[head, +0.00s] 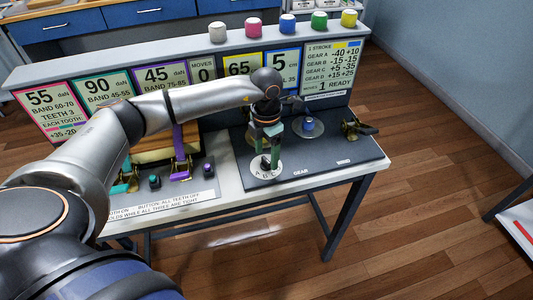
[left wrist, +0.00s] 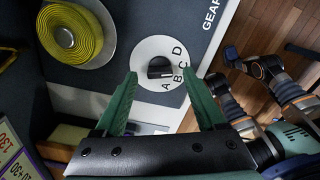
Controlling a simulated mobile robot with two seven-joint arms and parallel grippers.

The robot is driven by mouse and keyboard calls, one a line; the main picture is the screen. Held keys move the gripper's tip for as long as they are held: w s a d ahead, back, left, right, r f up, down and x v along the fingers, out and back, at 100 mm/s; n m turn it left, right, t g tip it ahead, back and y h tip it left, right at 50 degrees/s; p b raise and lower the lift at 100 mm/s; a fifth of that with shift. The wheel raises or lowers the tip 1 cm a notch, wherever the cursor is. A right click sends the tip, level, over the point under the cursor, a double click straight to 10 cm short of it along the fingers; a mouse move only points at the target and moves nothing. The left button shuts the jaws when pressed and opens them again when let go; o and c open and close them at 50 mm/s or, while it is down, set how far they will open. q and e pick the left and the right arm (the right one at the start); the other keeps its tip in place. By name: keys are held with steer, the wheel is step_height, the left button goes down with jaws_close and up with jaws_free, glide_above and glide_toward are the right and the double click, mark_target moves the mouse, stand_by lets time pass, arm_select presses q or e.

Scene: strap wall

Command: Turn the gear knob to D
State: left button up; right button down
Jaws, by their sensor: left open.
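The gear knob (left wrist: 160,68) is a small black knob on a white round dial (left wrist: 146,52) lettered A, B, C, D. Its pale mark points to the right in the left wrist view, toward the B–C side; the exact letter is hard to tell. The dial also shows in the head view (head: 258,174), near the front of the dark panel. My left gripper (head: 269,160) points down over the dial. Its green fingers are open, and in the left wrist view (left wrist: 160,77) the knob appears between the tips, with no clear contact. My right gripper is not identifiable.
A blue-topped round spool (head: 308,125) stands behind the dial on the dark panel (head: 325,150). A brass crank (head: 355,127) is at its right. Purple strap gear (head: 180,160) and small buttons are on the left. Display boards and coloured caps line the back. Open floor lies right.

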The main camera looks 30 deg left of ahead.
arm_select(q)
steer(key=shift+f, duration=0.6)
jaws_close()
